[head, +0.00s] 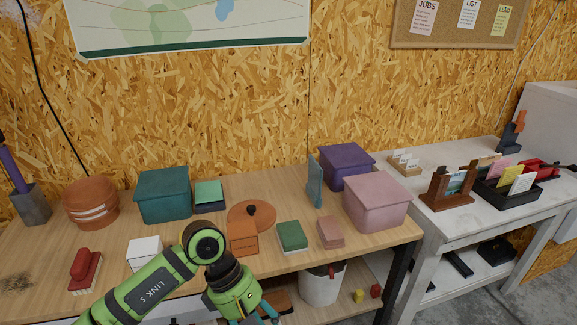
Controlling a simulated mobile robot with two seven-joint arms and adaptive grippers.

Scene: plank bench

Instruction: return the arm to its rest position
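My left arm (150,288), green with dark joints, comes in from the bottom left and reaches over the front of the wooden bench. Its gripper (252,317) points down at the bottom edge of the picture, in front of the bench's front edge. The teal fingers are mostly cut off by the frame, so I cannot tell whether they are open or shut, or whether anything is between them. My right arm and gripper are not in view.
Near the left arm are a white box (144,251), an orange box (243,238), a green box (292,236) and a red brush (84,270). Teal (163,196), purple (346,166) and pink (377,202) bins stand farther back. A white bucket (320,287) stands below.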

